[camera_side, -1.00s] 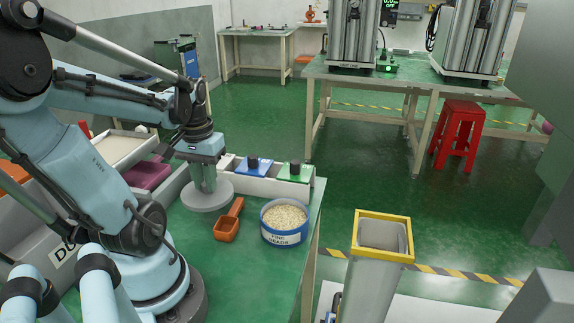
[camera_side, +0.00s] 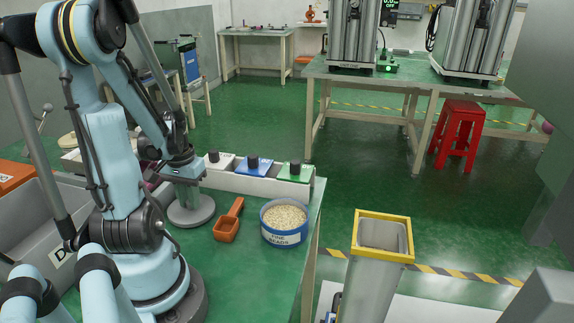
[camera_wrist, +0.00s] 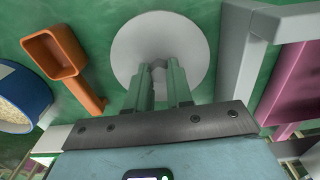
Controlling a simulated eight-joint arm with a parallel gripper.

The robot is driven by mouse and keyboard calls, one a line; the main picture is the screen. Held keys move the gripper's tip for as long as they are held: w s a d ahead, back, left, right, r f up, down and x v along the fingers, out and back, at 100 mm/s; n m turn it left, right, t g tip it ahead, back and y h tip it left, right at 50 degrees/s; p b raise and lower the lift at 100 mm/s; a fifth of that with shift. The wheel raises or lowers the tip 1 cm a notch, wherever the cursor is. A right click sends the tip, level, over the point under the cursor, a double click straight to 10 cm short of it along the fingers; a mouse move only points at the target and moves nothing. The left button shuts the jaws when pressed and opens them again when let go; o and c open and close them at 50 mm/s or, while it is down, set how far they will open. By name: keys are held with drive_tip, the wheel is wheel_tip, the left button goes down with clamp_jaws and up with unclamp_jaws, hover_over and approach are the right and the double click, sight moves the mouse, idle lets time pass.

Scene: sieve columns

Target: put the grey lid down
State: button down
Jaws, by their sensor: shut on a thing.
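The grey lid (camera_side: 178,214) is a round disc, seen in the side view over the green table top, left of the orange scoop. My gripper (camera_side: 188,197) points down and is shut on the middle of the lid. In the wrist view the lid (camera_wrist: 130,42) lies beyond the gripper's two fingers (camera_wrist: 159,78), which close on a small grey knob. The lid looks level and very near the table. I cannot tell whether it touches the table.
The orange scoop (camera_side: 228,229) and a blue tub of beads (camera_side: 284,238) stand to the right. A white rack (camera_side: 250,184) with white, blue and green blocks is behind. A grey bin (camera_side: 35,225) is at the left. A yellow-rimmed column (camera_side: 383,257) stands past the table's right edge.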

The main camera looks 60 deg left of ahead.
drive_tip(key=shift+f, duration=0.25)
drive_tip(key=c, duration=1)
unclamp_jaws()
drive_tip(key=shift+f, duration=0.1)
drive_tip(key=shift+r, duration=6.1)
drive_tip(key=w+d+m+t, duration=0.2)
drive_tip(key=w+d, duration=0.3)
drive_tip(key=d, duration=0.3)
drive_tip(key=w+d+m+t, duration=0.2)
drive_tip(key=w+d+m, duration=0.2)
drive_tip(key=w+d, duration=0.2)
drive_tip(key=w+d+m+t, duration=0.3)
drive_tip(key=w+d, duration=0.3)
drive_tip(key=d, duration=0.4)
drive_tip(key=shift+w+r, duration=0.1)
drive_tip(key=shift+a, duration=0.1)
